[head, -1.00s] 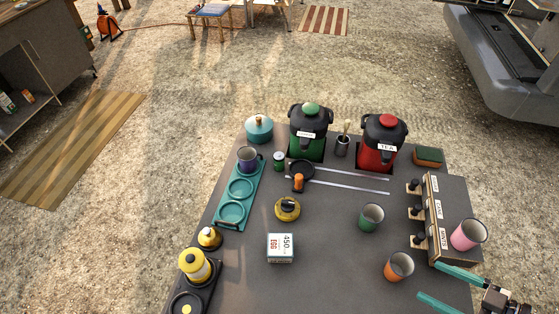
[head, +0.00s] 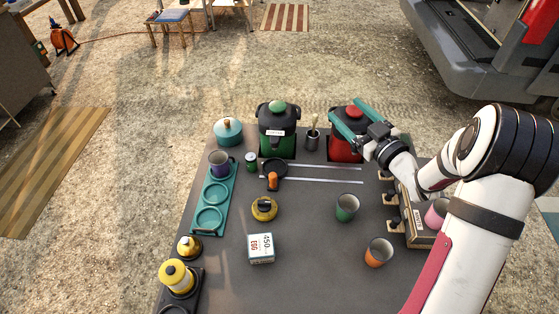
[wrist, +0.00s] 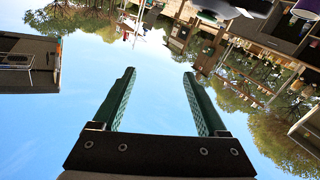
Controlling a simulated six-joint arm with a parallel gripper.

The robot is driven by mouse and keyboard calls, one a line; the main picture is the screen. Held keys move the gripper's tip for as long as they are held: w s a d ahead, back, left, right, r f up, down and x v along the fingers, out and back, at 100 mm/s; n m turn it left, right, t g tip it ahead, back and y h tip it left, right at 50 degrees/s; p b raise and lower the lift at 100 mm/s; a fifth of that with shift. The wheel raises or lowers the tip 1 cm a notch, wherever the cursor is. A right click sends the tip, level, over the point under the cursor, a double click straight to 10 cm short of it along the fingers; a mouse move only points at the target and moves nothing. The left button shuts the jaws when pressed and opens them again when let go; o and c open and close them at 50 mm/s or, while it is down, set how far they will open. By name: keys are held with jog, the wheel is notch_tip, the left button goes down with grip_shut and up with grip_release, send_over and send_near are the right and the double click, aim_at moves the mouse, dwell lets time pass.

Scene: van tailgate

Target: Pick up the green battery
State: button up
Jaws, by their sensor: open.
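A small dark green cylinder with a pale top (head: 251,161), which looks like the green battery, stands upright on the dark table in the head view. My gripper (head: 335,116) is raised at the back right, in front of the red tea urn in the picture and well to the right of the cylinder. Its two teal fingers are apart with nothing between them. In the wrist view my gripper (wrist: 158,73) points at sky and trees, and the green cylinder cannot be made out there.
A green urn (head: 277,140) and red urn (head: 345,150) stand at the back. A teal tray (head: 222,200) holds the purple mug (head: 218,167).

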jog(key=w+a+m+t+h, duration=0.25)
jog(key=a+m+h, duration=0.2)
jog(key=a, duration=0.95)
jog(key=s+a+f+m+g+h, duration=0.45)
jog(key=s+a+f, duration=0.35)
jog(key=s+a, duration=0.5)
jog(key=h, duration=0.1)
send_near(250, 161)
jog(key=shift+m, duration=0.4)
jog(key=x, duration=1.1)
jog(key=shift+w+f, duration=0.25)
jog(key=shift+w, duration=0.1)
grip_shut()
